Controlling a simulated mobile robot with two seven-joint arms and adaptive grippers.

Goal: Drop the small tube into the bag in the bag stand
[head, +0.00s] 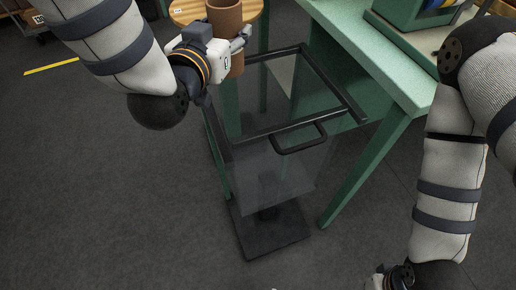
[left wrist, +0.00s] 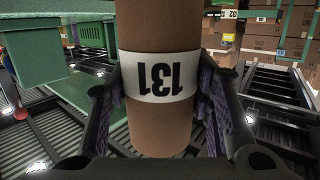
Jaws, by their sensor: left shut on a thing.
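The small tube (left wrist: 160,118) is a brown cardboard cylinder with a white label reading 131, upside down in the left wrist view. My left gripper (left wrist: 160,100) is shut on it, one finger on each side. In the head view the tube (head: 226,20) stands roughly upright in my left gripper (head: 238,48), at the back left of the bag stand. The bag stand has a dark rim (head: 262,133) and a black base (head: 268,232). A clear bag (head: 275,178) hangs in it. My right gripper (head: 388,278) is at the bottom edge, mostly cut off.
A green table (head: 380,60) stands right of the bag stand, its leg (head: 352,185) close beside it. A round wooden top (head: 185,10) is behind my left gripper. The dark floor (head: 90,200) at the left is clear.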

